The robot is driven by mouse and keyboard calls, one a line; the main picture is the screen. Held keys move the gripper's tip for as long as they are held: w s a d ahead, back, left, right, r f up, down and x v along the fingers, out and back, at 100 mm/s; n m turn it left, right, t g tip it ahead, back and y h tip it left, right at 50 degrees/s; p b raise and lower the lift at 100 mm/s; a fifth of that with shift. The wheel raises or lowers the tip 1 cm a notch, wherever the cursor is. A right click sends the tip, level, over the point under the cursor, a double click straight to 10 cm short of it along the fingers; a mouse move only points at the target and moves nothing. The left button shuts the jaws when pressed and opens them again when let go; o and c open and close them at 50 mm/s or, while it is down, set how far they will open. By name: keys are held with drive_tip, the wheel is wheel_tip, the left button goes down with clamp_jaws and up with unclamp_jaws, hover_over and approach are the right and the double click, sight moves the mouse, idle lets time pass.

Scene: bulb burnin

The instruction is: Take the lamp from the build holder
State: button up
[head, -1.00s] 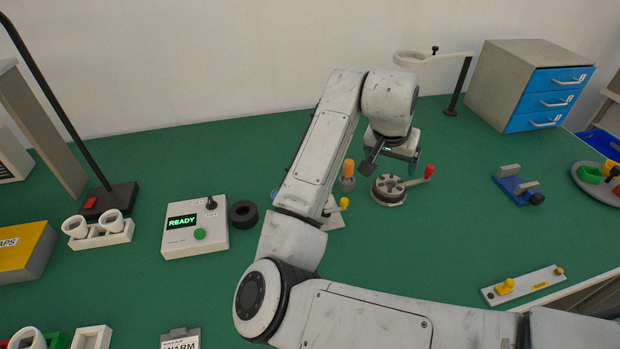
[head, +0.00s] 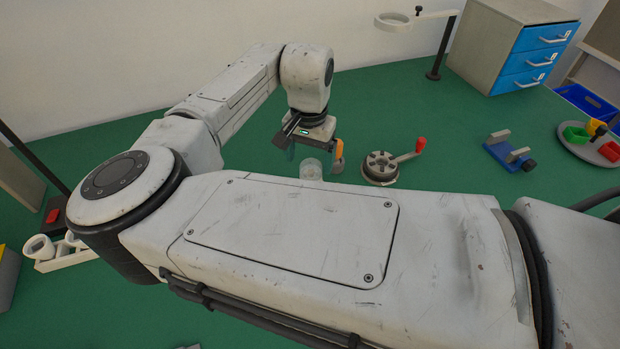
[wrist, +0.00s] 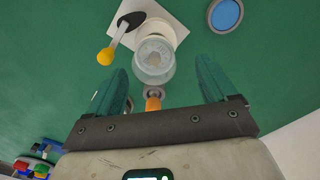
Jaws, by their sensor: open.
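The clear glass lamp (wrist: 153,58) stands in the wrist view on the white build holder (wrist: 164,25), which has a lever with a yellow knob (wrist: 105,57). In the head view the lamp (head: 311,168) shows just past my arm link, and the holder is hidden. My gripper (wrist: 160,75) is open and empty. Its teal fingers are spread to either side of the lamp's line, with the lamp ahead of them. I cannot tell how far the fingertips are from the glass. The gripper also shows in the head view (head: 314,150).
An orange-handled tool (wrist: 153,102) stands close to the lamp, between the fingers in the wrist view. A round grey fixture with a red-knobbed crank (head: 381,167) stands to the right. Farther right are a blue clamp (head: 508,150) and a drawer cabinet (head: 490,45).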

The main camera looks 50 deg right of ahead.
sight(311, 164)
drive_tip(key=shift+s+a+f+p, duration=0.1)
drive_tip(key=shift+s+f+p, duration=0.1)
drive_tip(key=shift+f, duration=1.2)
drive_tip(key=shift+s+a+f+p, duration=0.1)
drive_tip(key=shift+s+f, duration=0.05)
drive_tip(key=shift+f, duration=1.25)
drive_tip(key=c, duration=1.1)
drive_tip(key=shift+r, duration=0.1)
drive_tip(key=shift+r, duration=0.8)
drive_tip(key=shift+s+a+r+p, duration=0.55)
drive_tip(key=shift+s+a+r, duration=0.25)
drive_tip(key=shift+s+r, duration=1.65)
drive_tip(key=shift+s+a+r+p, duration=0.65)
drive_tip(key=shift+s+r, duration=1.25)
drive_tip(key=shift+r, duration=0.9)
drive_tip(key=shift+s+a+r+p, duration=0.45)
drive_tip(key=shift+s+a+r, duration=0.45)
drive_tip(key=shift+s+r, duration=1.55)
drive_tip(key=shift+w+r, duration=0.2)
drive_tip(key=shift+w, duration=0.05)
